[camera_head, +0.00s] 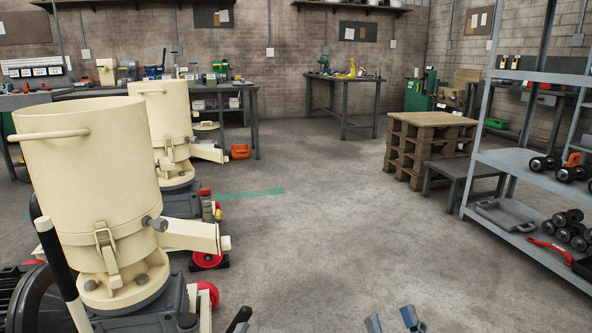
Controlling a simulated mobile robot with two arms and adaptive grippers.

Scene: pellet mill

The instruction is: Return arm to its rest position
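The tips of my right gripper (392,322) show at the bottom edge, right of the middle. Its two grey fingertips are apart, with bare floor visible between them and nothing held. The blue part on one tip is small. The rest of that gripper and its arm are below the frame. I cannot make out my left gripper; a small dark piece at the bottom, beside the near mill, is too cut off to identify. A cream pellet mill (90,165) with a hopper, latch and side chute stands close at the left.
A second cream mill (168,120) stands behind the first. A grey shelf rack (520,163) with dumbbells is at the right. The concrete floor (320,230) between is clear.

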